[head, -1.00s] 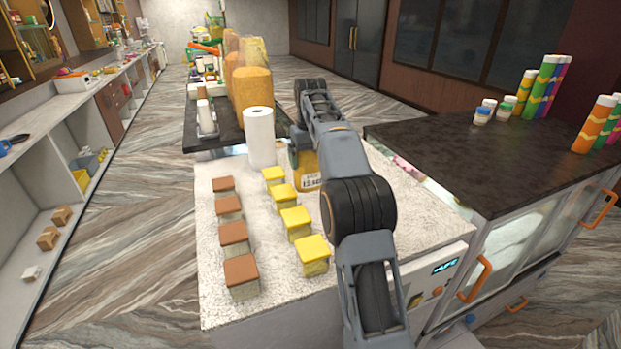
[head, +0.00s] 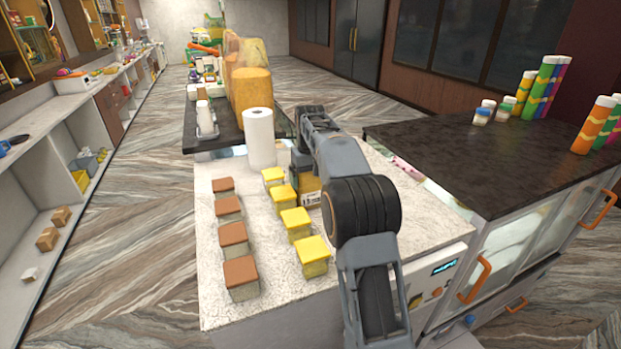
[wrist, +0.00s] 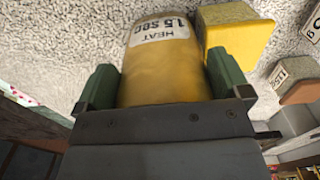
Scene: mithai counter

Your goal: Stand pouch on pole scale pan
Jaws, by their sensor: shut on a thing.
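The yellow pouch (wrist: 162,75) carries a white label reading "HEAT 15 SEC", upside down in the wrist view. My gripper (wrist: 163,88) is shut on it, with a green finger on each side. In the head view the pouch (head: 311,198) shows only in part behind my arm, beside the yellow-lidded boxes and over the pale counter. I cannot tell whether its base touches the counter. I cannot make out a pole scale or its pan in either view.
Brown-lidded boxes (head: 240,271) and yellow-lidded boxes (head: 313,250) stand in two rows on the pale counter (head: 276,287). A white paper roll (head: 259,138) stands behind them. A dark-topped cabinet (head: 440,140) is at right.

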